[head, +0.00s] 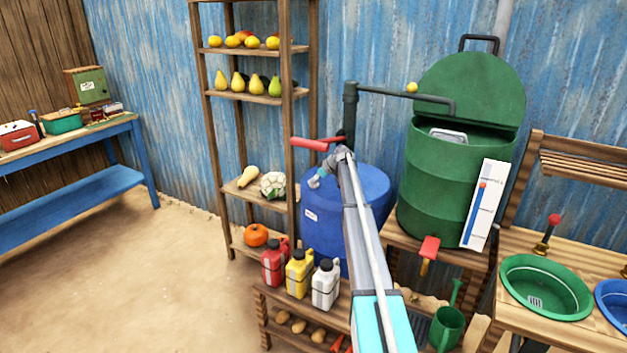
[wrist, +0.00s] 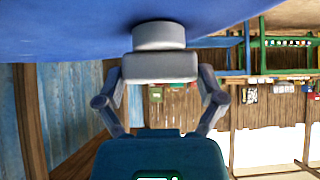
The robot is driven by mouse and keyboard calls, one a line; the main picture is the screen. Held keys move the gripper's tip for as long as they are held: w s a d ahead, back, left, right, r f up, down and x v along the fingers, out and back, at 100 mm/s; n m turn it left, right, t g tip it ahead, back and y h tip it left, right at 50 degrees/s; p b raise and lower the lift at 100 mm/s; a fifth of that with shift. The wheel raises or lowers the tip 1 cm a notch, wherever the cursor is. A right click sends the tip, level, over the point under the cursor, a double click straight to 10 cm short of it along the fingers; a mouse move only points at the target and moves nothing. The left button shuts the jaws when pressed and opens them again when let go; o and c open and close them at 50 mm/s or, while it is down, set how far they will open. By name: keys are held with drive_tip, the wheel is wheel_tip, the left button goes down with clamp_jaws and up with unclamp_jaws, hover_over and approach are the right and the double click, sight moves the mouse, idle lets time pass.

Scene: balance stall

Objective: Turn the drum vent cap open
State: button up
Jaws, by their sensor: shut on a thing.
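The blue drum (head: 368,188) stands on the floor beside the tall shelf in the head view, and its blue surface (wrist: 60,15) fills the top of the wrist view. The vent cap (wrist: 158,36) is a short, pale grey round piece against the drum. My gripper (wrist: 160,68) is at the cap with a finger on each side, shut on it. In the head view my gripper (head: 318,179) reaches over the drum's upper left part, and I cannot make out the cap there. The cap's turned angle cannot be told.
A pump with a red handle (head: 316,144) and dark pipe (head: 350,110) rises by the drum. Red, yellow and white jugs (head: 299,272) stand in front. A green barrel (head: 450,180) is to the right, and a wooden shelf (head: 207,130) to the left. The left floor is clear.

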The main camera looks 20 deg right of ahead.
drive_tip(key=shift+s+a, duration=0.1)
drive_tip(key=o, duration=0.8)
drive_tip(key=shift+r, duration=0.1)
